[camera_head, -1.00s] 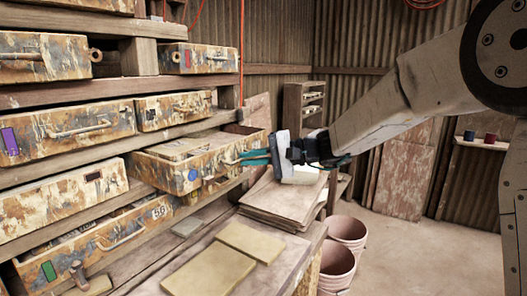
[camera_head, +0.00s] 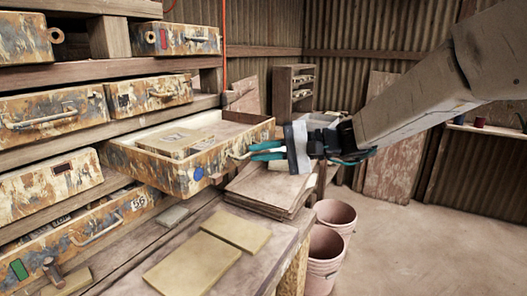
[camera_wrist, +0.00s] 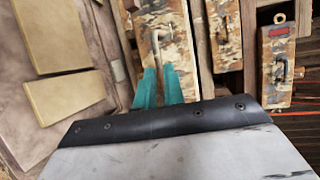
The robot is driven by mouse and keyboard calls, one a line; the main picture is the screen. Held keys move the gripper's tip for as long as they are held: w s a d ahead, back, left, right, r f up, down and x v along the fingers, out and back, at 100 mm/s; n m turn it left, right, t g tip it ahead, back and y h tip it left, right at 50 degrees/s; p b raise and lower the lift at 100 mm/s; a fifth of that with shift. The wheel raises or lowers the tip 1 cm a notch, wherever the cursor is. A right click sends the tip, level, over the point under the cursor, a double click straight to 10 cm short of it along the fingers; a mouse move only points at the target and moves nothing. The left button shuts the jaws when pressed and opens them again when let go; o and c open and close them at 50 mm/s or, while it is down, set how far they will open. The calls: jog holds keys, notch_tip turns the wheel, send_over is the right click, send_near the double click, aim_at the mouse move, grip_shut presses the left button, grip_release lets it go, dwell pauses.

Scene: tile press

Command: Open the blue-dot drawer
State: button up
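The blue-dot drawer (camera_head: 178,178) is a paint-worn box with a blue dot (camera_head: 198,174) on its front. It stands well out of the shelf, with flat items and bare space visible inside. My gripper (camera_head: 258,152), with teal fingers, is at the right part of its front, at the handle (camera_head: 240,156). In the wrist view, the fingertips (camera_wrist: 158,70) close around the pale handle (camera_wrist: 156,45), against the drawer front (camera_wrist: 170,20). The blue dot is not visible in the wrist view.
A green-marked drawer (camera_head: 75,245) stands partly out below. A purple- or red-marked set of drawers fills the rack above. Yellowish tiles (camera_head: 195,262) lie on the bench below, beside stacked boards (camera_head: 262,190). Pink buckets (camera_head: 325,250) stand on the floor; floor to their right is clear.

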jog(key=o, duration=0.3)
jog(key=d+r, duration=0.1)
jog(key=d, duration=0.6)
jog(key=shift+s+d+r, duration=0.15)
jog(key=shift+s+d, duration=0.1)
jog(key=shift+d, duration=0.15)
jog(key=s+d+f+g+h, duration=0.2)
jog(key=s+d+f+h, duration=0.2)
jog(key=s, duration=0.3)
jog(key=s+d+f+g+h, duration=0.1)
jog(key=s+d+f+h, duration=0.2)
jog(key=s+f, duration=0.3)
jog(key=s+d+n+t+h, duration=0.1)
jog(key=s+d+t+h, duration=0.2)
jog(key=s+d+h, duration=0.6)
jog(key=shift+s+d+r+n+t, duration=0.35)
jog(key=shift+s+d, duration=3.05)
jog(key=shift+s, duration=0.75)
